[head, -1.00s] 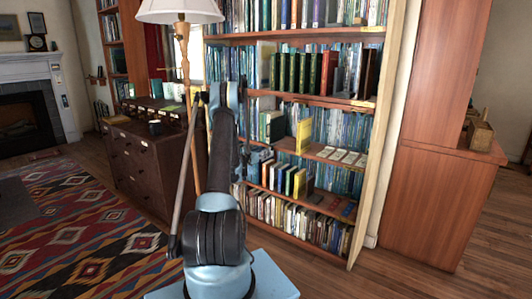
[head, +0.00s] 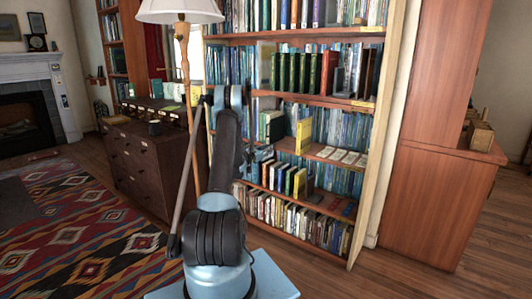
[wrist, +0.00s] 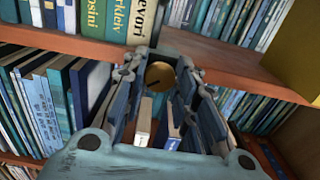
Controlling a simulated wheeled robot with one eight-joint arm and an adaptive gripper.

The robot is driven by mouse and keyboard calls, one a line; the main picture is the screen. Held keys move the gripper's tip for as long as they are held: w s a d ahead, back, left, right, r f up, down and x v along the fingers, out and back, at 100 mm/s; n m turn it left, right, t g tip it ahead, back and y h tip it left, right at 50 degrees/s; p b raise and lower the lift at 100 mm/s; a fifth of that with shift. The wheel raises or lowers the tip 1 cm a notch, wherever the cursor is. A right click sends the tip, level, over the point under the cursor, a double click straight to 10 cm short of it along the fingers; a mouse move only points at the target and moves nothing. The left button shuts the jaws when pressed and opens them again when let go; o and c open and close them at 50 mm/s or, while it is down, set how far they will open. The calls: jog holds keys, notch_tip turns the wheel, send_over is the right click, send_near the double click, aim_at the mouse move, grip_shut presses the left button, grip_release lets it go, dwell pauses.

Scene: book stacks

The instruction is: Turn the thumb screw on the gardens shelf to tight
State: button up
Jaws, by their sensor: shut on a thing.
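The thumb screw (wrist: 160,73) is a round brass knob with a dark mark on its face, at the front edge of a wooden shelf (wrist: 226,63). In the wrist view my gripper (wrist: 163,67) has one finger on each side of the knob and is shut on it. The fingers cover parts of its sides. In the head view my gripper (head: 258,155) is small against the middle shelves of the bookcase, and the screw cannot be made out there.
Books stand above and below the shelf edge, including green books (wrist: 96,16) close over my left finger and dark blue books (wrist: 88,88) below. A yellow block (wrist: 296,50) stands at the right. A floor lamp (head: 180,12) stands left of the bookcase.

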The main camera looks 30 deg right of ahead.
jog(key=shift+m, duration=0.3)
jog(key=m, duration=2.4)
jog(key=shift+s+f+m, duration=0.15)
jog(key=shift+f+m, duration=0.15)
dwell(0.4)
jog(key=o, duration=1)
jog(key=shift+o, duration=0.2)
